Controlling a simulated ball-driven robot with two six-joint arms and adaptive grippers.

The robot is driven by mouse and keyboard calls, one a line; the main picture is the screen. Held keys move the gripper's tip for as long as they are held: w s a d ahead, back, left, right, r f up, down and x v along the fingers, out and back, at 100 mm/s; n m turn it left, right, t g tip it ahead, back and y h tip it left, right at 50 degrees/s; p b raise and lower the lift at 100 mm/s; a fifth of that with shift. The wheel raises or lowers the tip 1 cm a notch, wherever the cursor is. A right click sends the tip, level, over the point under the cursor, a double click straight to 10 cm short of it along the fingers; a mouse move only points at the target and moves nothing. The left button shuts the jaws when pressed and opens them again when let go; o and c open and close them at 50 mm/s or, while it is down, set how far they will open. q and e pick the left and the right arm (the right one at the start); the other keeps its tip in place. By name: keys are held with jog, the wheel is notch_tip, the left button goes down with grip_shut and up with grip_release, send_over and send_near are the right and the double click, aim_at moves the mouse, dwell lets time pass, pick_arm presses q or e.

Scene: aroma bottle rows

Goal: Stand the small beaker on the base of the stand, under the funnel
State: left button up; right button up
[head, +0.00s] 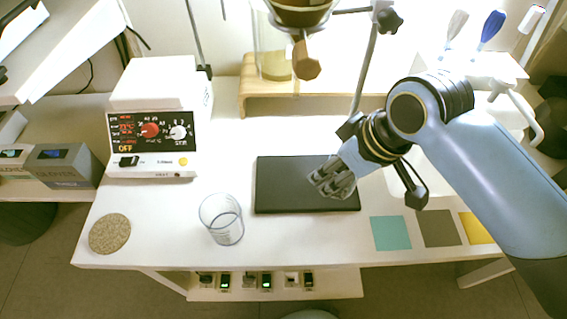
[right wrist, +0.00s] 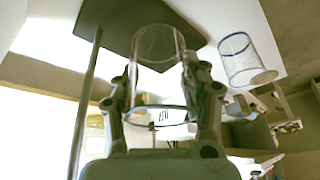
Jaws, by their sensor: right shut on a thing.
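My right gripper (head: 333,182) is over the right part of the black base plate (head: 285,185). In the right wrist view its fingers (right wrist: 160,88) are shut on a small clear beaker (right wrist: 157,45), one on each side. The beaker's far end overlaps the dark plate in that view; I cannot tell whether it touches. In the head view the beaker is hardly visible. The stand's rod (head: 367,68) rises behind the plate. A brown cone-shaped vessel (head: 303,12), perhaps the funnel, is cut off at the top edge. My left gripper is not in view.
A larger clear beaker (head: 221,218) stands left of the plate. A stirrer device (head: 150,125) and a cork disc (head: 109,233) are farther left. A wooden riser (head: 320,108) is behind. Coloured squares (head: 390,233) lie at the front right.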

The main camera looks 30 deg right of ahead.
send_near(282, 173)
jog(key=shift+w+a+f+b, duration=0.35)
jog(key=shift+w+f+b, duration=0.1)
jog(key=shift+w+f, duration=0.35)
jog(key=shift+w, duration=0.15)
jog(key=shift+w+a+f, duration=0.1)
jog(key=shift+f, duration=0.2)
notch_tip(282, 173, down, 3)
jog(key=shift+r, duration=0.2)
jog(key=shift+f, duration=0.5)
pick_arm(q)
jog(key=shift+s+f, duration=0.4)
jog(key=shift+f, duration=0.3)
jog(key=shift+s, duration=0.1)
pick_arm(e)
jog(key=o, duration=1.1)
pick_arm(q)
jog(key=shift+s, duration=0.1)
pick_arm(e)
jog(key=shift+o, duration=0.2)
